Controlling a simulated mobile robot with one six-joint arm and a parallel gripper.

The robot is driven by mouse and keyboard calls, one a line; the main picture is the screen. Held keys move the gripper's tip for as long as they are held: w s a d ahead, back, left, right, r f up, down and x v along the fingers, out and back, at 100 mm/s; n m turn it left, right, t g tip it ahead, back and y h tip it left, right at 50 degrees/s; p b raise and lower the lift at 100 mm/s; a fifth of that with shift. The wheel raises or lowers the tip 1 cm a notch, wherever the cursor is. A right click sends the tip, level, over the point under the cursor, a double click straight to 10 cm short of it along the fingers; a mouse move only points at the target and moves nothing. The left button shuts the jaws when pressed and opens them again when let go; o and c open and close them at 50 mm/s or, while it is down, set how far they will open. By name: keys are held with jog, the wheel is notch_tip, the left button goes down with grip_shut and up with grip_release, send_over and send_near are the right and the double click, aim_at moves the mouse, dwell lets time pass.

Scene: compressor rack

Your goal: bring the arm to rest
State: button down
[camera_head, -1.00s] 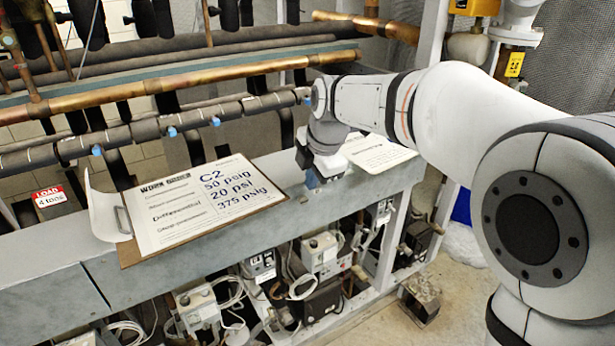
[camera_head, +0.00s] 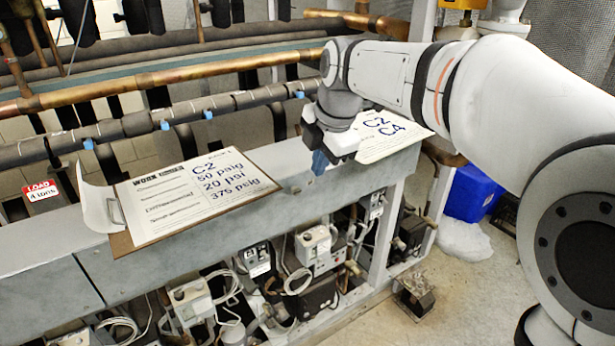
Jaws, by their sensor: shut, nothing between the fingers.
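My gripper (camera_head: 319,163) is at the end of my arm, with blue fingertips pointing down. It is shut and holds nothing. It hangs in front of the upper edge of the grey rack beam (camera_head: 250,222), between a clipboard (camera_head: 122,243) on the left and a second white sheet (camera_head: 385,137) on the right. Whether it touches the beam cannot be told. The clipboard carries a work order sheet (camera_head: 195,192) reading C2, 50 psig, 20 psi, 375 psig. The second sheet shows C2 and C4, and my wrist hides part of it.
Copper pipes (camera_head: 160,76) and a dark insulated pipe with blue taps (camera_head: 140,122) run behind the beam. A red and white load sign (camera_head: 40,191) stands at the left. Control boxes and cables (camera_head: 315,243) fill the space below.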

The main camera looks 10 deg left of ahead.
jog(key=v, duration=0.6)
jog(key=s+d+f+m+h, duration=0.1)
jog(key=s+d+f+m, duration=0.3)
jog(key=d+m, duration=0.35)
jog(key=s+d+f+m, duration=0.3)
jog(key=d+f+m, duration=0.1)
jog(key=d+m, duration=0.35)
jog(key=s+d+f+m+h, duration=0.1)
jog(key=s+d+f+m, duration=0.8)
jog(key=s+f+m, duration=0.1)
jog(key=shift+s+d+f+m+t+h, duration=0.25)
jog(key=shift+s+m, duration=0.3)
jog(key=shift+m, duration=0.65)
jog(key=c, duration=2.1)
grip_release()
jog(key=shift+c, duration=0.2)
